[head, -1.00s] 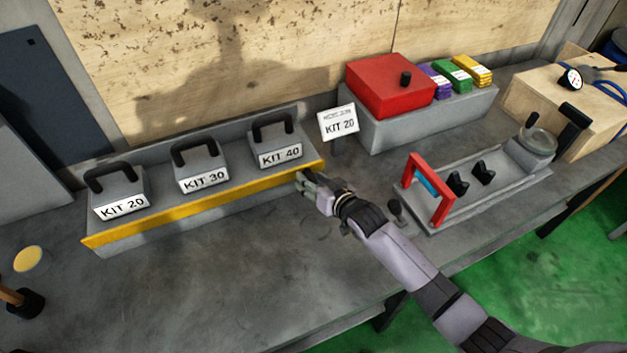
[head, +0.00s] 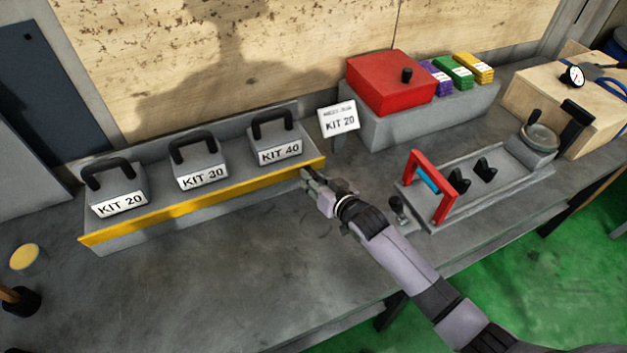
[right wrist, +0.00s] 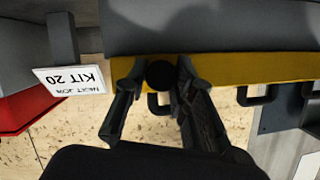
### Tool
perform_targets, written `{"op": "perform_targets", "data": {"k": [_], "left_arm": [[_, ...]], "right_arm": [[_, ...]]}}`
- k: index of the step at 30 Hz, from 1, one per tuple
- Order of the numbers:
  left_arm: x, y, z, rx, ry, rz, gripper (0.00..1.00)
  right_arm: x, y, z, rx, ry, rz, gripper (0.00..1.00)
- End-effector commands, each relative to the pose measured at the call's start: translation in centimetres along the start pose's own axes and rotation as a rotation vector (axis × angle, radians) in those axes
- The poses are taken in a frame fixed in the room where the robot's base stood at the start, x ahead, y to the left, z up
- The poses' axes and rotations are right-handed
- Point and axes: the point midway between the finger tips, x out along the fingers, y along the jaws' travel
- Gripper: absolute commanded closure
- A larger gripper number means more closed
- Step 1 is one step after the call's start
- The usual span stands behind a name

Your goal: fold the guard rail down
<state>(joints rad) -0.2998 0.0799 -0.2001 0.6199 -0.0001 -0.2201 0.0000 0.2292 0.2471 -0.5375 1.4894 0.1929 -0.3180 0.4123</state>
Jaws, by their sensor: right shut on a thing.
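The guard rail (head: 200,202) is a long yellow bar along the front of the grey shelf holding the kits. It stands up along the shelf's front edge. My right gripper (head: 306,176) is at the rail's right end, coming from the front. In the right wrist view, the fingers of my right gripper (right wrist: 157,78) are closed around a round black knob (right wrist: 160,74) in front of the yellow rail (right wrist: 240,68). The knob is hidden by the gripper in the head view. My left gripper is not in view.
Kit boxes with black handles, such as KIT 40 (head: 280,150), stand behind the rail. A KIT 20 sign (head: 339,119) stands right of the shelf. A fixture with a red frame (head: 433,190) is right of my arm. The bench front (head: 240,270) is clear.

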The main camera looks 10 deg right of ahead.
Motion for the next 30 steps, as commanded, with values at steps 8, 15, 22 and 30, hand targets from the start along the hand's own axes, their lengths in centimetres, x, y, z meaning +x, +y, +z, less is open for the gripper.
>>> {"op": "perform_targets", "data": {"k": [8, 15, 22, 30], "left_arm": [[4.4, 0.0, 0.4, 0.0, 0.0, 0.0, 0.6], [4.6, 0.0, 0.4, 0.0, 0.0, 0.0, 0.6], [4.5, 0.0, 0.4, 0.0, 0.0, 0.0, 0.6], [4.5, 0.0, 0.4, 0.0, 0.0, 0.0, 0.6]], "right_arm": [[0.2, 0.3, 1.4, -0.018, 0.153, -0.036, 1.0], [0.0, 0.2, 1.0, -0.024, 0.183, -0.042, 1.0], [0.0, 0.2, 1.0, -0.025, 0.181, -0.041, 0.73], [0.0, 0.2, 1.0, -0.025, 0.181, -0.041, 0.56]]}}
